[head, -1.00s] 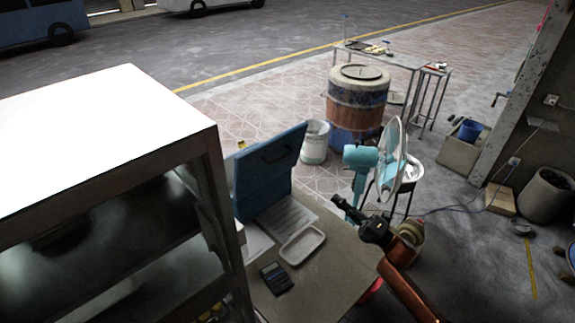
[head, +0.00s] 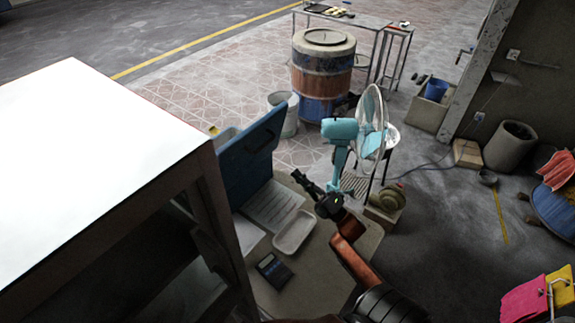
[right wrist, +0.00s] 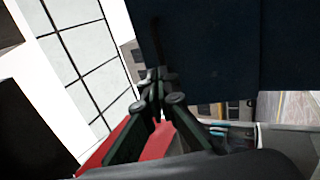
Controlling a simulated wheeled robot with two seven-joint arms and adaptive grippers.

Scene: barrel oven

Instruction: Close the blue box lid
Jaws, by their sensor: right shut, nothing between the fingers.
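The blue box lid (head: 250,160) stands raised and tilted at the far left of the table, beside the white-topped cabinet. The box under it is mostly hidden. My right gripper (head: 297,176) is shut and empty, to the right of the lid and above the table's far side. In the right wrist view, the shut fingertips (right wrist: 153,80) overlap the lower left edge of a large dark blue panel (right wrist: 205,45), which looks like the lid. I cannot tell whether they touch it. My left gripper is out of view.
Papers (head: 273,207), a white tray (head: 294,232) and a calculator (head: 273,267) lie on the table (head: 320,262). The white-topped cabinet (head: 95,150) fills the left. A turquoise fan (head: 340,130) stands just beyond the gripper. A barrel oven (head: 322,75) is farther back.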

